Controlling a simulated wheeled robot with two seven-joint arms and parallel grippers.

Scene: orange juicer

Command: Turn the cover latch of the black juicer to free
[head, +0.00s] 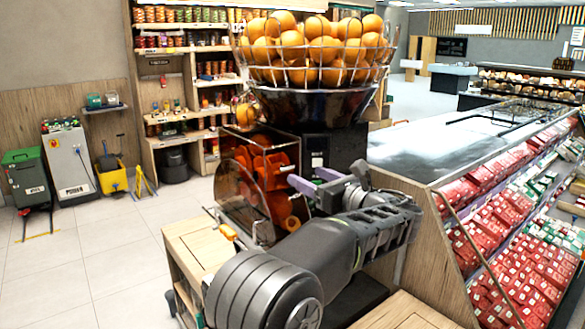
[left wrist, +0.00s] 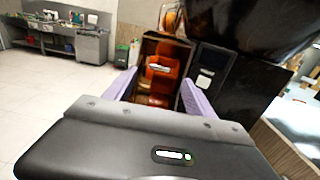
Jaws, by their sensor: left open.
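The black juicer (head: 345,150) stands at the centre, with a wire basket of oranges (head: 315,48) on top. Its clear cover (head: 240,185) encloses orange rollers, which also show in the left wrist view (left wrist: 160,88). A small pale bar (left wrist: 158,68) shows on the cover there; I cannot tell for sure that it is the latch, or how it is turned. My left gripper (head: 309,180) is open and empty in front of the juicer's cover side. In the left wrist view its two purple fingers (left wrist: 158,86) stand apart, framing the cover, with no contact visible. My right gripper is out of view.
The juicer is on a wooden stand (head: 195,245) with an orange tap lever (head: 228,232) low at its front. A refrigerated display case (head: 490,200) of red packs stands to the right. Open tiled floor (head: 90,250) lies to the left, with bins and a yellow bucket (head: 112,178) beyond.

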